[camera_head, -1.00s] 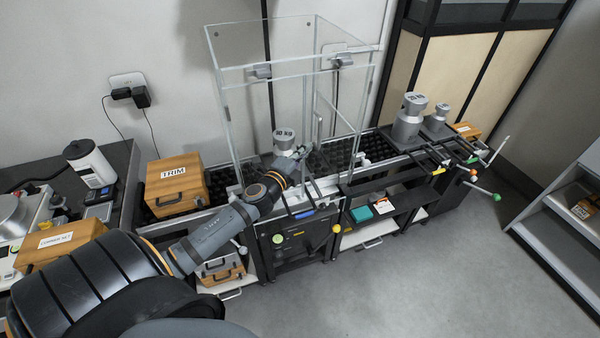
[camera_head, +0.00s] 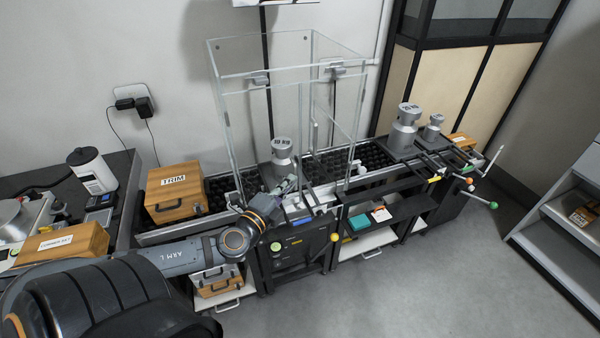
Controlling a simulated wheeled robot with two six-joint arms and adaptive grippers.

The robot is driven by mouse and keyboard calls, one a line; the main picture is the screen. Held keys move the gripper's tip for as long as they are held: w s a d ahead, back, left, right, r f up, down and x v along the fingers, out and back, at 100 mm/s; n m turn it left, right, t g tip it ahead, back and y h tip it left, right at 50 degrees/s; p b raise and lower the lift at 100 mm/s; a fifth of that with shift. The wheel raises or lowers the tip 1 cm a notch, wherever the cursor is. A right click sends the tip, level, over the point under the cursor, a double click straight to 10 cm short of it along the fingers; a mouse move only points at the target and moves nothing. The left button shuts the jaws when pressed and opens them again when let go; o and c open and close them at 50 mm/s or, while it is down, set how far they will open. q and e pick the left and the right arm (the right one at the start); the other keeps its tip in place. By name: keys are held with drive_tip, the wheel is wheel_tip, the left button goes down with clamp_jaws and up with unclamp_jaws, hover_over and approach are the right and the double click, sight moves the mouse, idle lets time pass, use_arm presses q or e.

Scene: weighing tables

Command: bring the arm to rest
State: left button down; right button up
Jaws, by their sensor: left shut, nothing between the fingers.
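My left arm comes in from the lower left, and its gripper (camera_head: 290,184) is at the front edge of the weighing table, in front of the glass case. The gripper is small in the view; it is shut and holds nothing. A silver weight (camera_head: 282,157) marked 10 kg stands upright inside the glass case (camera_head: 228,115), just behind the gripper. I cannot tell whether the gripper touches it. My right gripper is not in view.
A wooden TRIM box (camera_head: 174,192) stands left of the case. Two silver weights, a larger (camera_head: 404,130) and a smaller (camera_head: 432,128), stand at the right end. Another wooden box (camera_head: 62,245) lies near my left arm. The floor (camera_head: 400,285) in front is clear.

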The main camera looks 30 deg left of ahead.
use_arm(q)
drive_tip(key=s+a+f+n+g+y, duration=0.3)
drive_tip(key=s+f+n+g+y, duration=0.3)
drive_tip(key=s+f+n+g, duration=0.6)
drive_tip(key=s+d+f+n+g+h, duration=0.1)
drive_tip(key=s+d+f+n+h, duration=0.15)
drive_tip(key=d, duration=0.35)
drive_tip(key=s+d+f+n+g+h, duration=0.1)
drive_tip(key=s+d+f+n+h, duration=0.2)
drive_tip(key=d, duration=0.4)
drive_tip(key=s+a+f+g, duration=0.1)
drive_tip(key=a+f, duration=0.1)
drive_tip(key=f, duration=1)
drive_tip(key=s+a+f+g, duration=0.1)
drive_tip(key=f, duration=1.2)
drive_tip(key=s+a+f, duration=0.1)
drive_tip(key=s+f, duration=1.4)
drive_tip(key=s, duration=0.3)
drive_tip(key=shift+s+a+f+g+h, duration=0.2)
drive_tip(key=shift+s+g+h, duration=0.1)
drive_tip(key=shift+g+h, duration=0.1)
